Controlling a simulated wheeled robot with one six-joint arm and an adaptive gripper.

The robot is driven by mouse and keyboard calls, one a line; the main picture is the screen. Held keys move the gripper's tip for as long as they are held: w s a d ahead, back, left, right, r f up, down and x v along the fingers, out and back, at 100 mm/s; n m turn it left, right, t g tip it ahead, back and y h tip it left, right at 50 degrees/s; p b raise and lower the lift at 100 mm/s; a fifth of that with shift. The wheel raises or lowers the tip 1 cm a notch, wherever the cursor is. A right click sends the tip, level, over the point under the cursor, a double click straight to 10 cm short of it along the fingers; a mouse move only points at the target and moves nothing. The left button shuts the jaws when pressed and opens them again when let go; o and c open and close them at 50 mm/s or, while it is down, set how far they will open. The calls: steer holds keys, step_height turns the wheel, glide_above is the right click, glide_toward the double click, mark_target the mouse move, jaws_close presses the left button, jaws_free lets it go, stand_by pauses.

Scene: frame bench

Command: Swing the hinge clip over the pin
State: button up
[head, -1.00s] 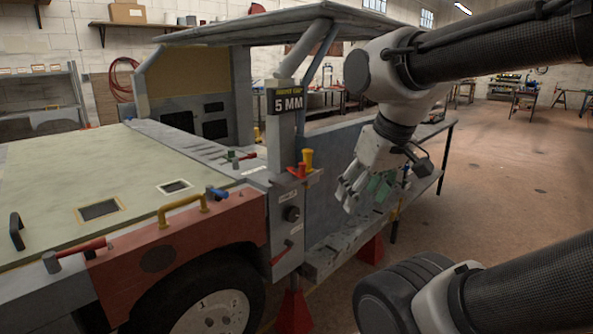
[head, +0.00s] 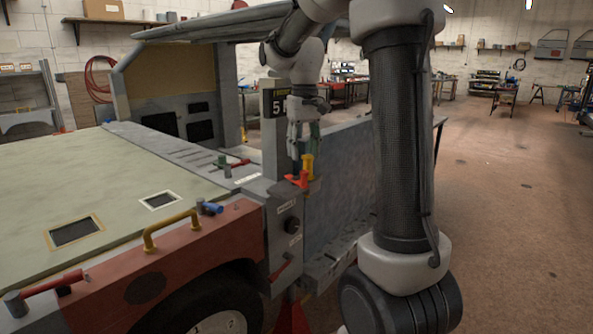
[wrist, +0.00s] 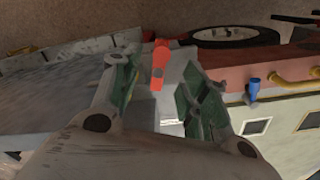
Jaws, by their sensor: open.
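The orange-red clip (head: 297,180) sits on a grey ledge at the corner post, beside a short yellow upright piece (head: 308,163); which part is the pin I cannot tell for certain. The clip also shows in the wrist view (wrist: 160,66) as a narrow orange bar between my fingers. My gripper (head: 303,148) points down just above the clip and the yellow piece, with its green-padded fingers apart and empty. In the wrist view my gripper (wrist: 157,72) has one finger on each side of the bar; whether they touch it is unclear.
The grey post with a "5" sign (head: 277,130) stands close to my gripper. A yellow handle (head: 172,228) and a blue knob (head: 209,208) are on the red fender. A grey side panel (head: 345,170) lies to the right, with open floor beyond.

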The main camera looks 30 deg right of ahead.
mark_target(304, 171)
steer(key=shift+s+f, duration=0.1)
steer(key=shift+s, duration=0.15)
step_height(304, 171, down, 7)
steer(key=shift+f, duration=0.1)
jaws_close()
